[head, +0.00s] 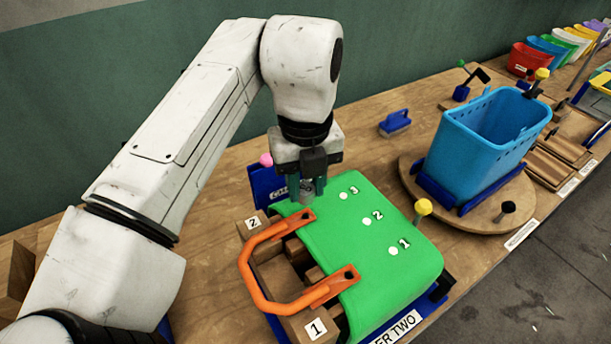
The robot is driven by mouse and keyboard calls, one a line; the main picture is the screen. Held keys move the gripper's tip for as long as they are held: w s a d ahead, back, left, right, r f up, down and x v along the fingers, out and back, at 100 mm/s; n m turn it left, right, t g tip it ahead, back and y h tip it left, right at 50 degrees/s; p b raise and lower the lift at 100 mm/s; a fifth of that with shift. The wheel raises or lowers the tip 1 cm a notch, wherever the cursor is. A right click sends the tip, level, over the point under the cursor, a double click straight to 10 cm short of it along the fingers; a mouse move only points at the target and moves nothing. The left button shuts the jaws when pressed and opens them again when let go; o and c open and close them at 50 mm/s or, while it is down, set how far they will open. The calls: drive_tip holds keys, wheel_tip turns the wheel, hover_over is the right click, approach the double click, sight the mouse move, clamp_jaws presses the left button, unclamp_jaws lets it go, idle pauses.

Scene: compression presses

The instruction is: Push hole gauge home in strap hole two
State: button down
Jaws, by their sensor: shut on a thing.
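My gripper (307,188) points down over the back left corner of a green panel (372,275). Its teal fingers are shut on a grey cylindrical piece, which looks like the hole gauge (305,185). The gauge's lower end is just above or at the panel, close to the upper end of an orange strap (252,275). I cannot tell whether it is in a hole. The strap curves out at the panel's left edge, with a dark spot at each end. A wooden block marked 2 (252,224) is by the strap's upper end; a block marked 1 (316,328) is by its lower end.
White spots marked 1, 2 and 3 lie on the panel. A yellow-topped knob (423,207) stands at its right edge. A blue basket (485,145) sits on a round wooden turntable (490,212) to the right. A blue brush-like item (395,122) lies on clear bench behind.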

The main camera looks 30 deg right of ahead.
sight(305, 203)
drive_tip(key=shift+f+b, duration=0.5)
drive_tip(key=shift+f, duration=0.7)
drive_tip(key=shift+f+b, duration=0.6)
drive_tip(key=shift+f, duration=0.8)
idle(1.2)
drive_tip(key=c, duration=0.7)
unclamp_jaws()
wheel_tip(305, 203, up, 11)
drive_tip(key=shift+f+b, duration=0.1)
drive_tip(key=shift+b, duration=0.3)
drive_tip(key=shift+f, duration=0.1)
